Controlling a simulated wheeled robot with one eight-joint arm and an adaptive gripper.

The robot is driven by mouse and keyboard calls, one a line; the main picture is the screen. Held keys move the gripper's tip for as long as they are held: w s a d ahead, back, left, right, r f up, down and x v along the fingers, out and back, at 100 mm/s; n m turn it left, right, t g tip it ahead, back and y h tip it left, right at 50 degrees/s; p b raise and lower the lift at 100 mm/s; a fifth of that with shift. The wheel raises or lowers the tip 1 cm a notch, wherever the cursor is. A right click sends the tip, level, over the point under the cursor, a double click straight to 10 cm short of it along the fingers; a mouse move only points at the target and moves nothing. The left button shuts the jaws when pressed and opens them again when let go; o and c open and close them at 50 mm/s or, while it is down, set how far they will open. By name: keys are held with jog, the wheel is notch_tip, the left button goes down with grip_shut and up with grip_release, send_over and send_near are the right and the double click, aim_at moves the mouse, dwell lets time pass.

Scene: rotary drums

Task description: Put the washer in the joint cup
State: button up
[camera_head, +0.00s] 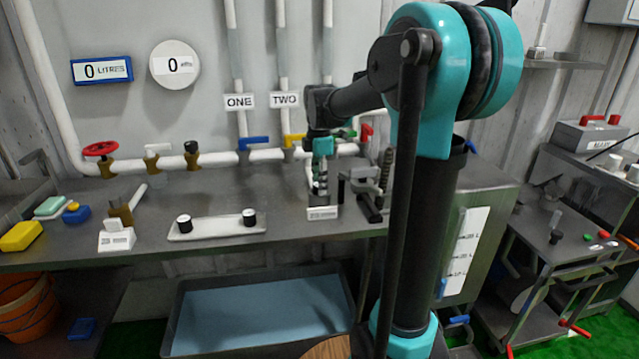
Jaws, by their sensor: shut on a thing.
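I cannot pick out the washer or the joint cup with certainty. A brown fitting (121,214) stands by another white labelled block (116,238) at the left of the bench. A dark clamp-like device (366,190) stands close to the right of my gripper.
A pale tray (214,231) with two black-and-white cylinders lies mid-bench. Pipes with a red handwheel (101,148) and blue and yellow valve levers run along the back wall. A yellow sponge (21,236) is at far left. A blue-bottomed basin (260,310) is below. My arm hides part of the right.

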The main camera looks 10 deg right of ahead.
jog(key=shift+s+f, duration=0.1)
jog(key=shift+f, duration=0.3)
jog(key=o, duration=1)
jog(key=shift+f, duration=0.1)
jog(key=shift+o, duration=0.2)
notch_tip(320, 180, up, 13)
